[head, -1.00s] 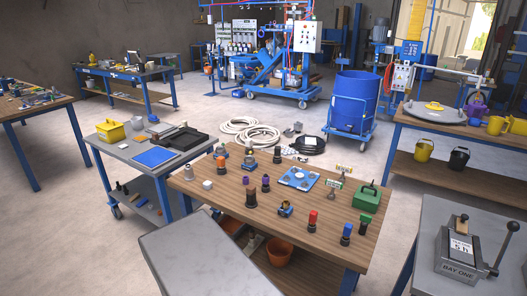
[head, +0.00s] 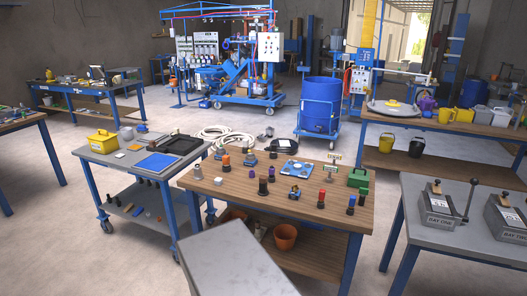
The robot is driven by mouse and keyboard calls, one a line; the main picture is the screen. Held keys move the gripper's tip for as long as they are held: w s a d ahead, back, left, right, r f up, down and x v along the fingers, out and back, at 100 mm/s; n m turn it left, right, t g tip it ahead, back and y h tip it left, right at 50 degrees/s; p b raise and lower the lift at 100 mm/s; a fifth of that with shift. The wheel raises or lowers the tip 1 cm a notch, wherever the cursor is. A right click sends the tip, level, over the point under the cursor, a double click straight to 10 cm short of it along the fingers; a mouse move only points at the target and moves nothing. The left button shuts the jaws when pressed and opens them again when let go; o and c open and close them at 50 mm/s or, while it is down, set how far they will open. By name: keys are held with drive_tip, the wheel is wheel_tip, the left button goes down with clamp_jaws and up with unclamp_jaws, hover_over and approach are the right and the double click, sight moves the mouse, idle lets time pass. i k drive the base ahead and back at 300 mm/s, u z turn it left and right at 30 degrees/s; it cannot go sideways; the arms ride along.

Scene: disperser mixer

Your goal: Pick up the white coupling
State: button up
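A small white block-like piece (head: 218,181) sits on the wooden workbench (head: 300,215), near its left front corner. It is too small to tell whether it is the white coupling. Several dark upright fittings stand on the same bench, with coloured tops such as orange (head: 226,161), purple (head: 251,177), red (head: 321,197) and blue (head: 351,204). No other clearly white coupling can be made out. My gripper is not in view.
A grey flat top (head: 235,262) fills the bottom middle, before the bench. A grey cart (head: 120,157) with a yellow bin stands left. A grey table (head: 440,236) with two metal boxes stands right. The blue drum (head: 321,105) is behind. Floor shows between the bench and right table.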

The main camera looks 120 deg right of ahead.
sight(245, 143)
drive_tip(key=z, duration=0.5)
drive_tip(key=i, duration=0.7)
drive_tip(key=z, duration=0.75)
drive_tip(key=i, duration=0.55)
drive_tip(key=z, duration=0.85)
drive_tip(key=i, duration=0.45)
drive_tip(key=z, duration=0.6)
drive_tip(key=i, duration=0.5)
drive_tip(key=z, duration=0.95)
drive_tip(key=i, duration=1.15)
drive_tip(key=z, duration=0.5)
